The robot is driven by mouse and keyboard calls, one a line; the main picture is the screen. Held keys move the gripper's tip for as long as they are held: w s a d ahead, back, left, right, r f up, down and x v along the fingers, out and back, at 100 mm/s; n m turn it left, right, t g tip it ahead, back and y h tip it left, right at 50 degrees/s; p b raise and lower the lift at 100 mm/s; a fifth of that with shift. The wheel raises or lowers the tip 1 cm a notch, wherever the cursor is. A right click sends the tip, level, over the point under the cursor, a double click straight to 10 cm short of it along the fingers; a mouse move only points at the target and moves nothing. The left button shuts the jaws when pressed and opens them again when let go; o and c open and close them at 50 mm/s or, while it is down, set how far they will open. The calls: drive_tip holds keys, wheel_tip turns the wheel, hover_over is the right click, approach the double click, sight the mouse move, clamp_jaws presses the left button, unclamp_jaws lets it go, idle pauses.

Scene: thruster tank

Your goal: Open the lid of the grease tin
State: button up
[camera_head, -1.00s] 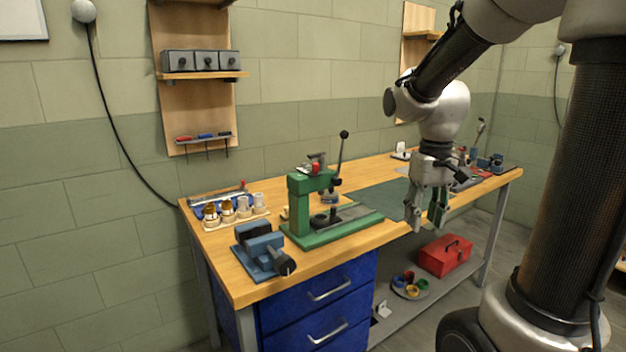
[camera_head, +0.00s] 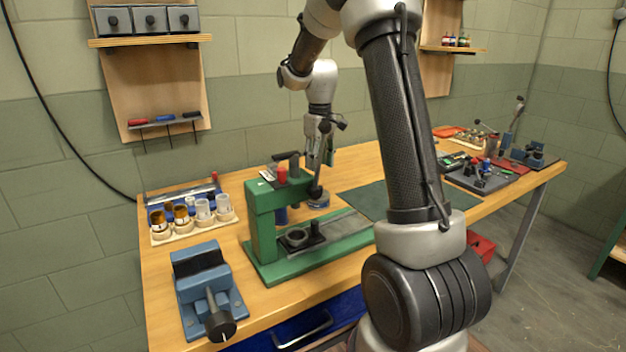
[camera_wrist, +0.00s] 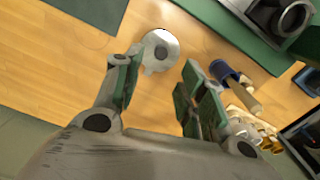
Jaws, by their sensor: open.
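The grease tin shows in the wrist view as a round, silver-grey lid (camera_wrist: 160,46) with a dark spot near its middle and a small tab on its rim. The lid looks closed. My gripper (camera_head: 321,163) is above the tin, fingers pointing down. In the wrist view, my gripper (camera_wrist: 160,75) is open and empty, and the lid lies just beyond the gap between its fingertips, apart from them.
The green press (camera_head: 265,220) stands close in front of the tin. A blue-headed tool (camera_wrist: 222,72) with a wooden handle lies beside it. A rack of jars (camera_head: 190,222) and a blue vise (camera_head: 205,285) are at left. A dark green mat (camera_head: 365,200) lies to the right.

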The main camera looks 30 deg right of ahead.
sight(319, 186)
drive_tip(key=shift+s+a+f, duration=0.1)
drive_tip(key=shift+f, duration=0.2)
wheel_tip(319, 186, down, 7)
drive_tip(key=shift+f, duration=0.1)
clamp_jaws()
